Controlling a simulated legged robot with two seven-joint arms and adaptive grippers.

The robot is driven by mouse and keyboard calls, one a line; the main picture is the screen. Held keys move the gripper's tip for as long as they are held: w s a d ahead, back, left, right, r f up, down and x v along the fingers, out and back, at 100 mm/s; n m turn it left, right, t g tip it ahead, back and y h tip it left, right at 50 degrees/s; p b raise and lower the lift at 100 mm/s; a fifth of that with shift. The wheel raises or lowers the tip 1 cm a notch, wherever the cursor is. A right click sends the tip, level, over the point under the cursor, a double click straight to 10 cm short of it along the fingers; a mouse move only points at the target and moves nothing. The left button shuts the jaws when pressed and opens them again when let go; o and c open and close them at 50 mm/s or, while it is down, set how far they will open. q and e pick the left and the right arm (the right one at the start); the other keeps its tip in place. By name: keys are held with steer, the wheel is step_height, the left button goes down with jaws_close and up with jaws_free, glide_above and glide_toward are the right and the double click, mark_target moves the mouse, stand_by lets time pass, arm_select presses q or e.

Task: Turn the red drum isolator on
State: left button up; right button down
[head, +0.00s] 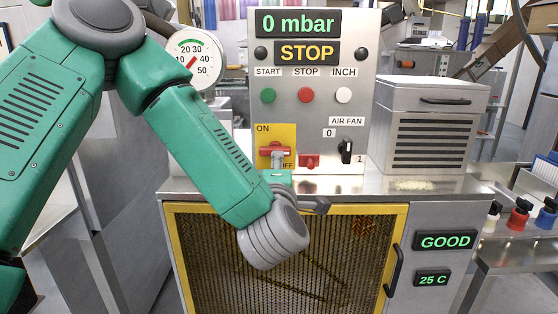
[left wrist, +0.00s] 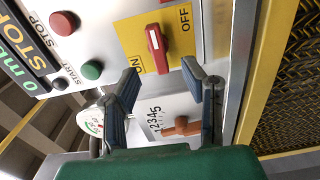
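The red drum isolator handle (left wrist: 157,48) sits on a yellow plate (left wrist: 172,22) marked ON and OFF. In the head view the isolator (head: 267,149) is at the lower left of the grey panel. Its handle lies about level there. My left gripper (left wrist: 162,69) is open and empty in front of the plate. In the left wrist view the near end of the handle shows between the fingertips; I cannot tell whether they touch it. In the head view my gripper partly hides the OFF label. My right gripper is not in view.
The panel holds green (head: 268,95), red (head: 306,95) and white (head: 344,95) buttons, a small red part (head: 309,161) and a black air fan switch (head: 347,151). A brown lever (left wrist: 181,127) is near my fingers in the wrist view. A mesh door (head: 335,285) is below.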

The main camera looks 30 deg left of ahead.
arm_select(q)
steer(key=shift+v, duration=1.15)
steer(key=shift+f, duration=0.1)
